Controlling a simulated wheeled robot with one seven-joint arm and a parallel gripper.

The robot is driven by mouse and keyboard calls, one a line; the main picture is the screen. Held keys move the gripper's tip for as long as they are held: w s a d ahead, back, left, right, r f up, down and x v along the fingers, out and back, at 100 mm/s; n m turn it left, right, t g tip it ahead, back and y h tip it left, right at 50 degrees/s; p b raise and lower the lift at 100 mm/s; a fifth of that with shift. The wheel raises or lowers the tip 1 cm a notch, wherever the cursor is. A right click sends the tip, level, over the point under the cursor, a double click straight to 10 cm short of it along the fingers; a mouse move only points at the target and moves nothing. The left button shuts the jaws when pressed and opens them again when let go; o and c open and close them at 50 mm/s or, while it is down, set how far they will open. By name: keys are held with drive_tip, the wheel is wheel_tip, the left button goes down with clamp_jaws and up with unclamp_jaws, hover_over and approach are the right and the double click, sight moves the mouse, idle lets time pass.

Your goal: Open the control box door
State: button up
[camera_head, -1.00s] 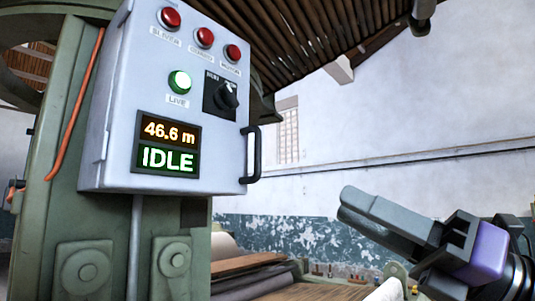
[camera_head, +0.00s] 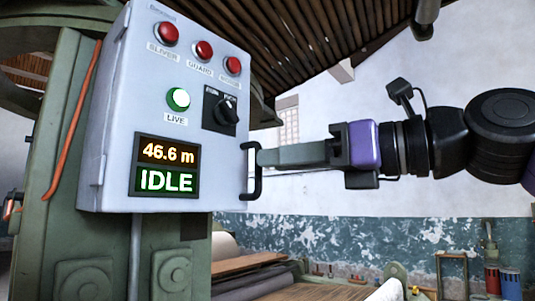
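The grey control box (camera_head: 125,90) is mounted on a green machine post at the left, and its front door (camera_head: 215,155) is closed. A black bar handle (camera_head: 254,184) stands out from the door's right edge. My gripper (camera_head: 261,157) comes in level from the right, with its grey fingertips at the middle of the handle. The fingers overlap in this side view, so I cannot tell whether they are open or closed around the bar.
The door carries red lamps (camera_head: 204,51), a lit green lamp (camera_head: 178,99), a black rotary switch (camera_head: 221,110) and a display (camera_head: 167,165) reading 46.6 m and IDLE. Machine rollers (camera_head: 250,283) lie below. The space right of the box is open in front of the wall.

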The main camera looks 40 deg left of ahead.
drive_tip(key=shift+s+a, duration=0.2)
drive_tip(key=shift+a, duration=1.3)
drive_tip(key=shift+c, duration=0.4)
clamp_jaws()
